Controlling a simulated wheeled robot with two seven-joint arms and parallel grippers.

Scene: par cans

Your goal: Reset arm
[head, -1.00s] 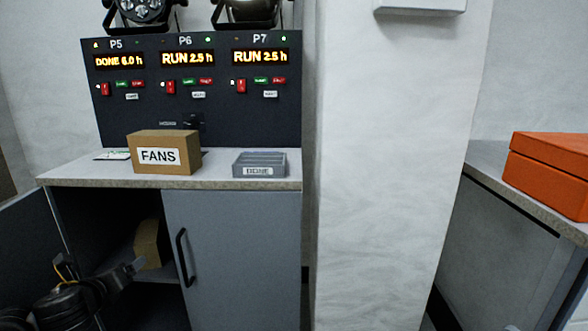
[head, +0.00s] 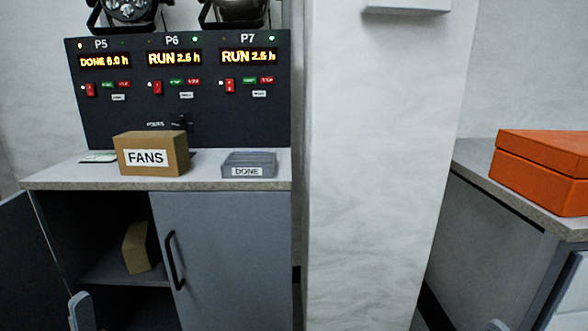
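My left gripper (head: 82,312) shows only as a grey finger-like piece at the bottom left, in front of the open cabinet; the rest is below the frame. A small grey tip at the bottom right looks like part of my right gripper (head: 497,325). A larger grey piece stands at the right edge, and I cannot tell whether it is also mine. Neither gripper's opening shows, and I see nothing held. A FANS box (head: 146,158) and a grey DONE tray (head: 248,171) stand on the left counter (head: 210,181).
The left cabinet door (head: 30,260) is open, with a brown box (head: 136,248) on the shelf inside. The right-hand door (head: 225,260) is shut. A control panel (head: 180,110) stands behind. A white pillar (head: 380,180) separates this from a counter with an orange box (head: 545,170).

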